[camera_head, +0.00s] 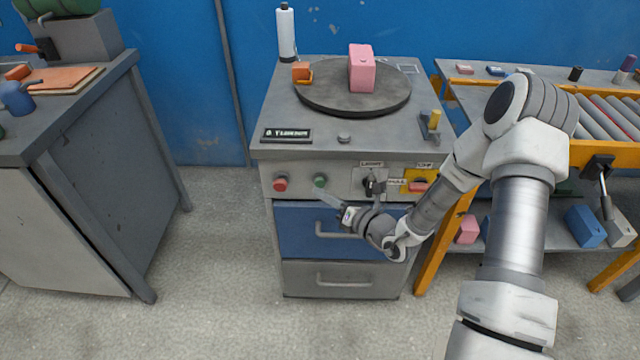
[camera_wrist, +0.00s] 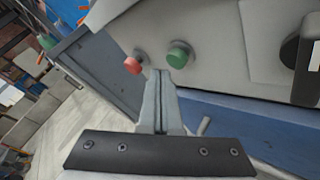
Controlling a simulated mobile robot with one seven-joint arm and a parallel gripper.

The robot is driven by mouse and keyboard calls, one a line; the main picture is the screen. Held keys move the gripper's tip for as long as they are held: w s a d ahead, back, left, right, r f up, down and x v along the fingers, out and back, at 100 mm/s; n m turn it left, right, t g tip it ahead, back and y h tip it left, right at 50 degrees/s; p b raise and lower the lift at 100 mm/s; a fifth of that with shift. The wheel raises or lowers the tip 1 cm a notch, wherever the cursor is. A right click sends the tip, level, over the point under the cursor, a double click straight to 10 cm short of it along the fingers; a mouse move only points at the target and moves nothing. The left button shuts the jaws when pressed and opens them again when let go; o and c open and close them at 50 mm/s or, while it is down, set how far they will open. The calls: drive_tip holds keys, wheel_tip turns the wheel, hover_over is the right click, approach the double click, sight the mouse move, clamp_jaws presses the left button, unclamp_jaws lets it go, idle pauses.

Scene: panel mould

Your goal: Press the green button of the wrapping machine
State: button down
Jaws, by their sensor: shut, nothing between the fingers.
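The wrapping machine (camera_head: 290,150) is a grey cabinet with a dark round turntable (camera_head: 330,98) on top. Its green button (camera_head: 320,181) sits on the front panel, right of a red button (camera_head: 280,184). In the wrist view the green button (camera_wrist: 180,55) is just beyond and slightly right of my fingertips, and the red button (camera_wrist: 133,65) is to their left. My gripper (camera_head: 324,193) is shut and empty, its fingertips close below the green button in the head view. It also shows in the wrist view (camera_wrist: 160,75). I cannot tell whether the tips touch the button.
A black rotary switch (camera_head: 374,184) and a red switch on a yellow plate (camera_head: 418,184) are right of the buttons. A drawer handle (camera_head: 335,230) juts out below. A pink block (camera_head: 361,68) stands on the turntable. A roller conveyor (camera_head: 610,120) stands at right.

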drive_tip(key=shift+w, duration=0.15)
drive_tip(key=shift+w, duration=0.3)
